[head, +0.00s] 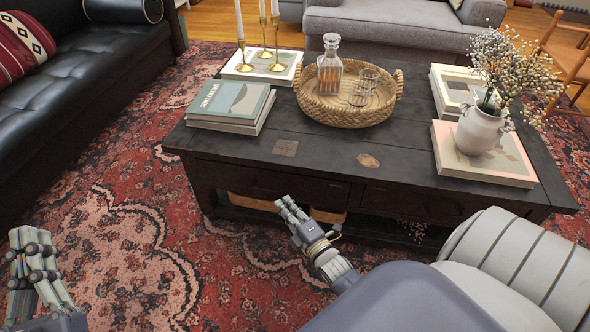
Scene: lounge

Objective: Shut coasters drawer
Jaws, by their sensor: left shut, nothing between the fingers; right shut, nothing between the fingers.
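A dark wooden coffee table (320,160) stands in front of me, with drawer fronts along its near side. The left drawer front (262,184) and the right drawer front (408,203) both look close to flush with the table; I cannot tell whether either is slightly open, or which holds coasters. My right gripper (286,207) is shut and empty, just in front of the left drawer near its lower right part; contact cannot be told. My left gripper (30,245) is shut and empty over the rug at the lower left, away from the table.
On the table are a woven tray (345,115) with a decanter (330,68) and glasses, book stacks (230,105), brass candlesticks and a flower vase (480,130). Woven baskets (252,203) sit on the lower shelf. A black sofa (70,90) stands left; the rug (130,250) between is clear.

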